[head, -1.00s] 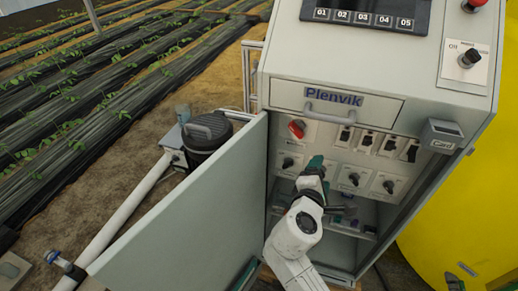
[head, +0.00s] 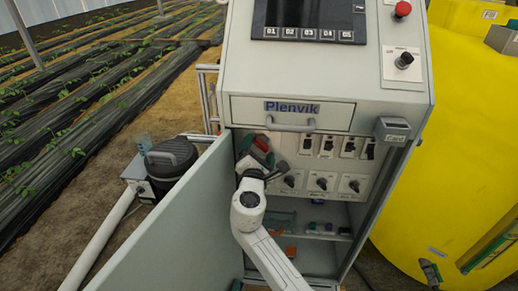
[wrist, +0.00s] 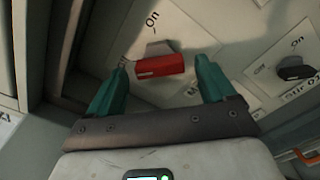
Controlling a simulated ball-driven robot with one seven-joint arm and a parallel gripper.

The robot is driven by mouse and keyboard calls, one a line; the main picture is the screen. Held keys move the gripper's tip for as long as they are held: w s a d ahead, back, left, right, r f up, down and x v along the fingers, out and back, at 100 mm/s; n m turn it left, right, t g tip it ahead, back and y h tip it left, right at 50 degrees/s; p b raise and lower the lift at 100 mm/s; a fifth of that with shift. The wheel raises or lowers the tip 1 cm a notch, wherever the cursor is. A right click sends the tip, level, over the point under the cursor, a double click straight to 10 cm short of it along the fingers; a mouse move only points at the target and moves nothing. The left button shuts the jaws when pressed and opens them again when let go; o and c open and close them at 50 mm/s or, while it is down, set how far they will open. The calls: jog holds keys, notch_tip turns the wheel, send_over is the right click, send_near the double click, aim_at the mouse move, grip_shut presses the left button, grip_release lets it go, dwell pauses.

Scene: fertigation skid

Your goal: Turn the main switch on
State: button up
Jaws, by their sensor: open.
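The main switch is a red handle on a grey base, seen between my fingers in the wrist view (wrist: 158,66). An "On" label stands above it there, and the handle lies nearly crosswise in that picture. In the head view the red switch (head: 262,143) is at the upper left inside the open cabinet, partly covered by my gripper (head: 255,155). My gripper's teal fingers (wrist: 163,78) are open, one on each side of the handle. I cannot tell whether they touch it.
Black rotary switches (head: 322,184) and several small toggles (head: 348,146) sit right of the main switch. The open cabinet door (head: 175,225) stands close on the left. A shelf with small items (head: 320,228) lies below. A drawer handle (head: 290,124) sits above.

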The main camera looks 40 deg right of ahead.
jog(key=shift+w+d, duration=0.3)
jog(key=shift+d, duration=0.1)
jog(key=c, duration=1.1)
